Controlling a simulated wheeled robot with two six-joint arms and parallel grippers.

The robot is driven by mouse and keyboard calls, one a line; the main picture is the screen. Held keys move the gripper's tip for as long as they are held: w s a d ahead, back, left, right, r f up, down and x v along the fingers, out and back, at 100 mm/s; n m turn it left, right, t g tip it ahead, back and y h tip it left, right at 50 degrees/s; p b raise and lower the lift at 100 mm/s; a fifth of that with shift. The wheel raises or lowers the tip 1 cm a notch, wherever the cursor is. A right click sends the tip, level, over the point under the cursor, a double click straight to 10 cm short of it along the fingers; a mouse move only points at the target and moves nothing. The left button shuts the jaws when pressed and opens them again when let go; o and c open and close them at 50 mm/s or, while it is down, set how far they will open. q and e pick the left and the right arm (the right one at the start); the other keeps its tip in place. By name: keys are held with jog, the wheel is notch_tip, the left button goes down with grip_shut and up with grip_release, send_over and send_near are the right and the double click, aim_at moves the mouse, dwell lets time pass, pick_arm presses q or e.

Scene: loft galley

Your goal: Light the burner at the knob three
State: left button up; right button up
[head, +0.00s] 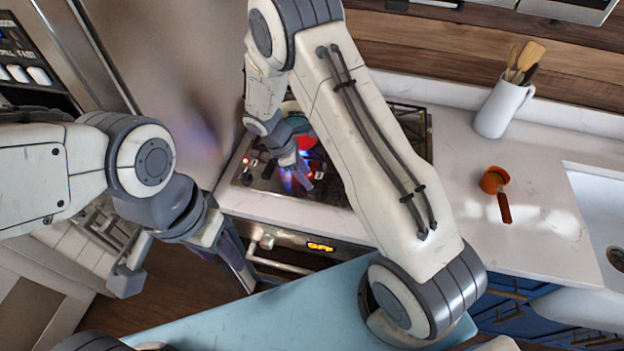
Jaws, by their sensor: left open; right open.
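The cooktop (418,118) is set in the white counter, largely hidden behind my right arm. Small dark knobs with red marks (268,169) show along its front left part; I cannot tell which is knob three. My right gripper (298,176) points down at this front edge, among the knobs, and is open. I cannot tell whether it touches a knob. A blue glow shows beside its fingers, and a red round thing (306,141) lies just behind it. My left gripper (185,274) is open and empty, low at the left, away from the cooktop.
The oven front with a lit display (320,247) and handle (283,263) is below the cooktop. An orange pan (494,181) and a white utensil jug (502,108) stand on the right counter, beside the sink (600,215). A steel appliance (150,60) stands at left.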

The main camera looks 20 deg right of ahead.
jog(key=shift+p+x, duration=0.5)
jog(key=shift+x, duration=1.8)
jog(key=shift+c, duration=0.3)
grip_shut()
jog(key=m, duration=0.1)
jog(key=m+g+b, duration=0.1)
jog(key=m, duration=0.1)
jog(key=shift+w+d+f, duration=0.15)
jog(key=shift+m+g+y+b, duration=0.3)
jog(key=shift+m+y+b, duration=0.1)
jog(key=shift+m, duration=0.4)
jog(key=shift+o, duration=0.3)
grip_release()
